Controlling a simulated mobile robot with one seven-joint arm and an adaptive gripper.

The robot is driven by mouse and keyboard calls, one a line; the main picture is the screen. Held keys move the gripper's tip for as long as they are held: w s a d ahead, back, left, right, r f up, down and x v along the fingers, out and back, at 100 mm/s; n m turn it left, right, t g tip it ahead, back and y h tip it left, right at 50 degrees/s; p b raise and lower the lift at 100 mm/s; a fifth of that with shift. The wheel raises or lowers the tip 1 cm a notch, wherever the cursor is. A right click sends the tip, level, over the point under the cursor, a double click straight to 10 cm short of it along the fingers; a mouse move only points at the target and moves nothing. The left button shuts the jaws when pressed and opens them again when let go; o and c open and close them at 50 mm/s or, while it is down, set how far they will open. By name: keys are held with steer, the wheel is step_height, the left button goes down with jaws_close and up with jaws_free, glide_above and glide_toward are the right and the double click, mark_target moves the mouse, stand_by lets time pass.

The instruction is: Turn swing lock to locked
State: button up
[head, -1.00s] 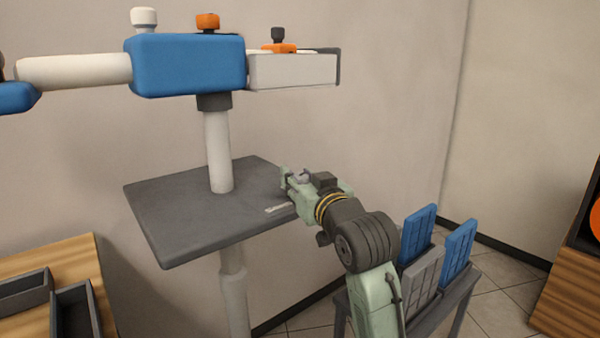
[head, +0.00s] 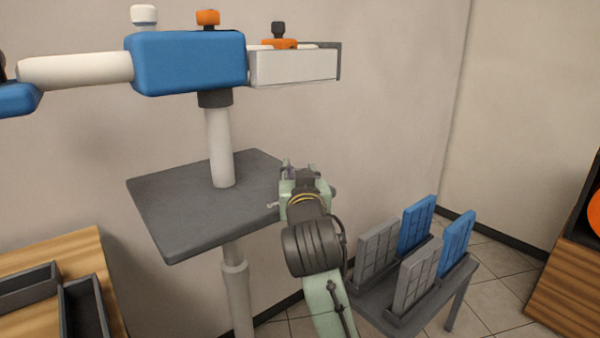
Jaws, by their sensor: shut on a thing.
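A blue block (head: 188,65) tops a white post and carries a white knob (head: 144,15) and an orange knob (head: 208,18). A dark knob (head: 278,29) on an orange base stands on the white arm (head: 293,67) at its right. No marking shows which is the swing lock or how it is set. My gripper (head: 298,170) is over the right edge of the grey tray (head: 190,200), well below the knobs and apart from them. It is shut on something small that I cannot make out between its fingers.
A pale strip (head: 272,205) lies at the tray's right edge beside my gripper. A low stand (head: 385,300) at the right holds upright grey and blue panels. A wooden table (head: 50,260) with dark bins is at lower left. Space right of the white arm is clear.

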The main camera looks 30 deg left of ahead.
steer(key=o, duration=1.2)
steer(key=v, duration=0.7)
steer(key=shift+s+d, duration=0.15)
steer(key=shift+s, duration=0.05)
